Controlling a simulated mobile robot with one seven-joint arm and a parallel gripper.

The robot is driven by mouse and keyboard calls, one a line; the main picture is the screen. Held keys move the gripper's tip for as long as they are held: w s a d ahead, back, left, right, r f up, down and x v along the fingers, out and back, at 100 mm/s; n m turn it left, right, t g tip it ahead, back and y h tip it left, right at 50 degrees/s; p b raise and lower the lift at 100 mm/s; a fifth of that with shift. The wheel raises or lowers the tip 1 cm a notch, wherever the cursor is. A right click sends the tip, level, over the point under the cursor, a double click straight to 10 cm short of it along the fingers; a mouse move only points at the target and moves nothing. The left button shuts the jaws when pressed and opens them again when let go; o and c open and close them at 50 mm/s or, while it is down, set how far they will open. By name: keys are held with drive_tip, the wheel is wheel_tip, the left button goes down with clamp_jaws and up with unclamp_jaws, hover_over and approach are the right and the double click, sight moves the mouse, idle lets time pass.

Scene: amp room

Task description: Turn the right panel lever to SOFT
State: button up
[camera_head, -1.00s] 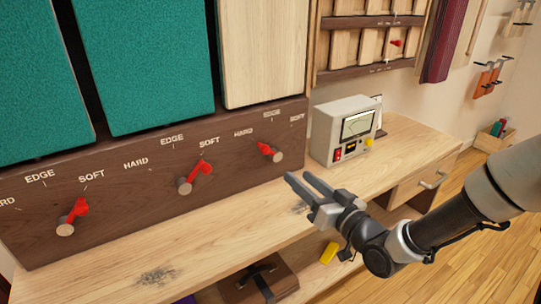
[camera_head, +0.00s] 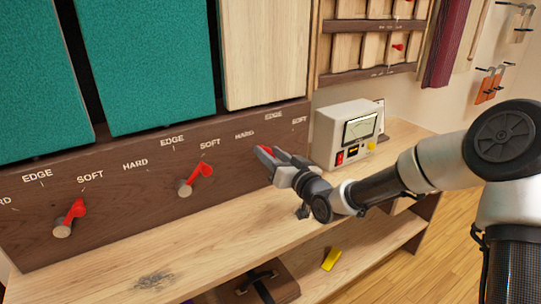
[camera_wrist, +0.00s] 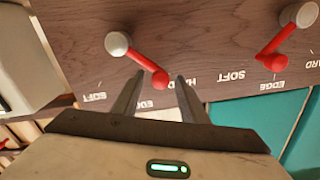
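The right panel lever (camera_wrist: 137,60) is a red arm with a ball tip on a pale round hub. In the wrist view, upside down, it points toward the HARD side, and the SOFT label (camera_wrist: 95,97) is at the left. My gripper (camera_head: 266,152) is at the panel in front of this lever, hiding most of it in the head view. In the wrist view my gripper (camera_wrist: 158,92) is open, with the red ball tip between its two fingers. I cannot tell whether either finger touches it. The dark wooden panel (camera_head: 120,205) carries the HARD, EDGE and SOFT labels.
The middle lever (camera_head: 196,179) and left lever (camera_head: 70,218) have the same red form. A beige meter box (camera_head: 325,140) stands on the bench right of my gripper. Teal and wooden boards (camera_head: 262,50) rise above the panel. The bench top (camera_head: 150,255) before the panel is mostly clear.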

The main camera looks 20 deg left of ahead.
clamp_jaws()
drive_tip(key=shift+w+d+r, duration=0.1)
drive_tip(key=shift+r, duration=0.05)
drive_tip(key=w+d+m+p, duration=0.1)
drive_tip(key=w+d+m, duration=0.7)
drive_tip(key=m, duration=1)
drive_tip(key=shift+w+f, duration=0.4)
drive_tip(key=shift+w, duration=0.2)
